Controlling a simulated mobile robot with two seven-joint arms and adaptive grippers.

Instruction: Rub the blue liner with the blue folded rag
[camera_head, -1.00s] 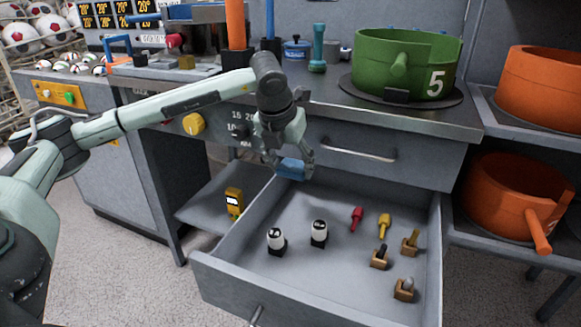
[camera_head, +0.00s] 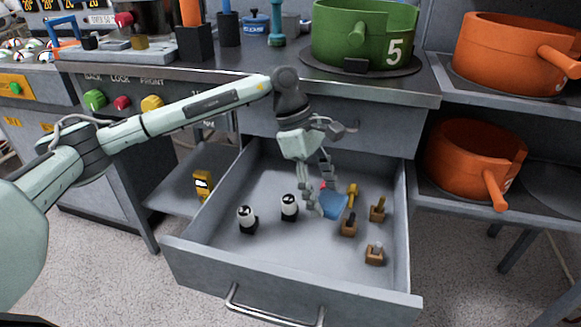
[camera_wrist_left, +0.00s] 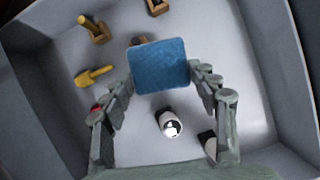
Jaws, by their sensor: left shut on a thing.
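The blue folded rag (camera_head: 334,204) is held in my left gripper (camera_head: 320,202), low inside the open grey drawer (camera_head: 225,245). In the left wrist view the rag (camera_wrist_left: 160,68) is a flat blue square between the fingertips of the left gripper (camera_wrist_left: 162,78). I cannot tell whether the rag touches the drawer floor. I cannot make out a blue liner for certain in either view. My right gripper is not in view.
Two white-and-black items (camera_head: 289,207) (camera_head: 247,219) stand left of the rag. A yellow tool (camera_head: 351,193) and several wooden-based pieces (camera_head: 375,254) lie to its right. A green pot (camera_head: 362,35) stands on the counter above. The drawer's front left floor is clear.

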